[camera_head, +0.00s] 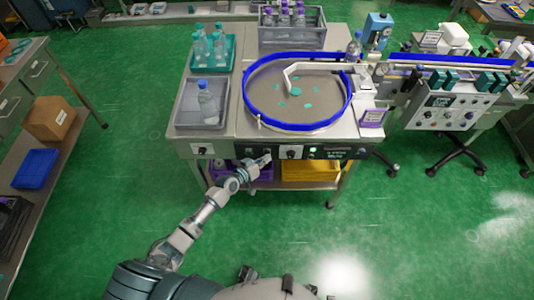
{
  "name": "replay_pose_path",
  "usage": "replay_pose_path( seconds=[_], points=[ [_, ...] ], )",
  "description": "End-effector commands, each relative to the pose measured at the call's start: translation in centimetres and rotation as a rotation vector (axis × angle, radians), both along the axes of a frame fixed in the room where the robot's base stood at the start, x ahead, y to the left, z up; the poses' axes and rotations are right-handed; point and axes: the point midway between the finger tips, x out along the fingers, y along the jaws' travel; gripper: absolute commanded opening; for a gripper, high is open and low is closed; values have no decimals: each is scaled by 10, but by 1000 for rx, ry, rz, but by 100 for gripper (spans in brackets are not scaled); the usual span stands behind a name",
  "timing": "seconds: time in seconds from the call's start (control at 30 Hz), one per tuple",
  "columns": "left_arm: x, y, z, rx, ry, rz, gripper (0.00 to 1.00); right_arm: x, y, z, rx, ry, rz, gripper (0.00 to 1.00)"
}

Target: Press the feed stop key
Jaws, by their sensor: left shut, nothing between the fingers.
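The sleeve applicator table carries a round feed turntable (300,90) with a blue rim. Along its front edge runs a dark control panel (345,153) with a knob (291,152), a green-lit button (313,150) and small text. Which of these is the feed stop key is too small to read. My left arm reaches up from the bottom, and my left gripper (262,161) is shut and empty, in front of the panel just left of the knob. I cannot tell whether it touches the panel. My right gripper is out of view.
A grey tray (181,119) with a blue-capped bottle and a teal tray (231,61) of bottles stand left of the turntable. A purple bin (262,175) and a yellow bin (310,173) sit below the panel. The green floor in front is clear.

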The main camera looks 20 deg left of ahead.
Motion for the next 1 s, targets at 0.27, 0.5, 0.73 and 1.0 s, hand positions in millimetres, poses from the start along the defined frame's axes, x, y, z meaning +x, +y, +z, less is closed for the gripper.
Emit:
replay_pose_path(
  seconds=[0.27,0.5,0.73,1.0],
  points=[
    [2,1,-1,0,0,0,0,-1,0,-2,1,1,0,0],
    [5,1,0,1,0,0,0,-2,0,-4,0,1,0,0],
    [8,2,0,1,-1,0,0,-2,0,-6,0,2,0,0],
    [8,2,0,0,-1,0,0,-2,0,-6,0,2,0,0]
  ],
)
